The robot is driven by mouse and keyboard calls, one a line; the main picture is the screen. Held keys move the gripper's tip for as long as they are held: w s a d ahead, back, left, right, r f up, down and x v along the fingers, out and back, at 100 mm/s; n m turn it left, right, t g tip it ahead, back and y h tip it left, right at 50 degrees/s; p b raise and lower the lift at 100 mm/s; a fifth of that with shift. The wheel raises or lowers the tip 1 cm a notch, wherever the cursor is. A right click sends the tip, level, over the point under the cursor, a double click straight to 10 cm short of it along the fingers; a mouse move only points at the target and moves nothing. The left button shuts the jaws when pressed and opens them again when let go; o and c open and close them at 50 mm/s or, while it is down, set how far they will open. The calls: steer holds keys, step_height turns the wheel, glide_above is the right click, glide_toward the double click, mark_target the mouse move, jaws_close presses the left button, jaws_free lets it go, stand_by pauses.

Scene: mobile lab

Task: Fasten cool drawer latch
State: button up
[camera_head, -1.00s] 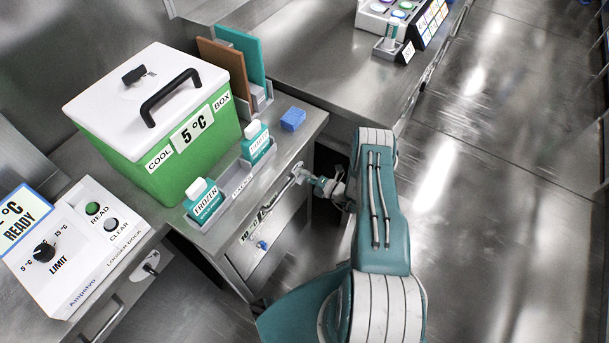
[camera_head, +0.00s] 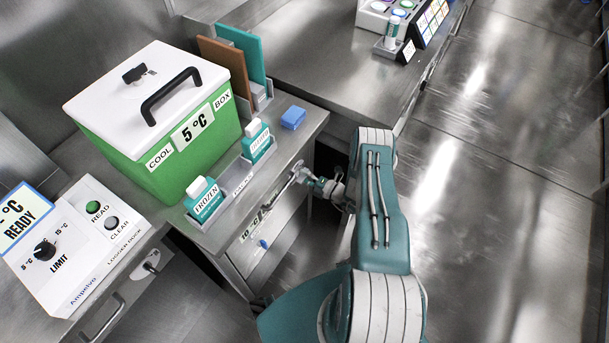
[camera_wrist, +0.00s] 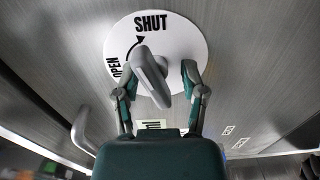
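The cool drawer latch shows in the wrist view as a grey lever (camera_wrist: 150,78) on a white round plate (camera_wrist: 190,38). The plate reads OPEN at the left and SHUT at the top, with a curved arrow towards SHUT. The lever is tilted, its upper end near the arrow between the two words. My gripper (camera_wrist: 155,84) is open, one finger on each side of the lever; gaps show on both sides. In the head view, my gripper (camera_head: 306,178) is at the upper right of the drawer front (camera_head: 282,238), and the latch is mostly hidden there.
A green cool box (camera_head: 190,155) with a white lid stands on the counter. Two FROZEN bottles (camera_head: 203,200) and a blue block (camera_head: 293,118) are near the counter edge above the drawer. A logger dock (camera_head: 75,245) is at left. Open floor (camera_head: 480,210) lies to the right.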

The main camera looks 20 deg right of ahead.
steer(key=shift+d, duration=0.1)
steer(key=v, duration=1.2)
steer(key=shift+o, duration=0.3)
